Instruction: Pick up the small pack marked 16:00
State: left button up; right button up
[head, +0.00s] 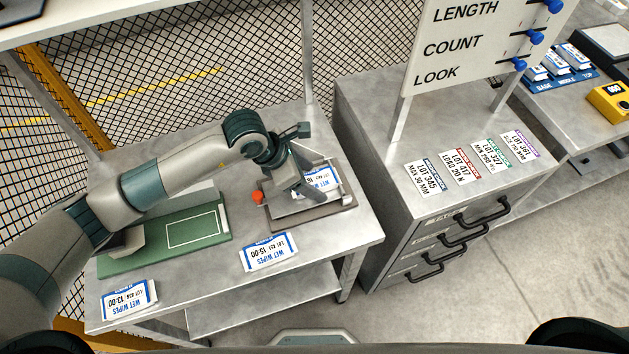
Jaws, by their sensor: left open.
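A small white and blue wet wipes pack (326,182) lies on a grey plate device (318,222) at the right end of the left table. Its time marking is partly hidden by my gripper; I cannot read it fully. My left gripper (308,190) is open, with its fingers over this pack's left part. I cannot tell whether they touch it. A second pack marked 15:00 (268,252) lies at the table's front edge. A third pack marked 13:00 (130,299) lies at the front left corner. My right gripper is not in view.
A red knob (257,197) sits at the plate device's left. A green board (205,236) lies under my left arm. A drawer cabinet (400,150) with several lot cards and an upright sign (470,50) stands to the right. Wire mesh (200,50) closes the back.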

pick_arm(q)
jog(key=shift+f, duration=0.1)
jog(key=c, duration=1.2)
jog(key=shift+c, duration=0.2)
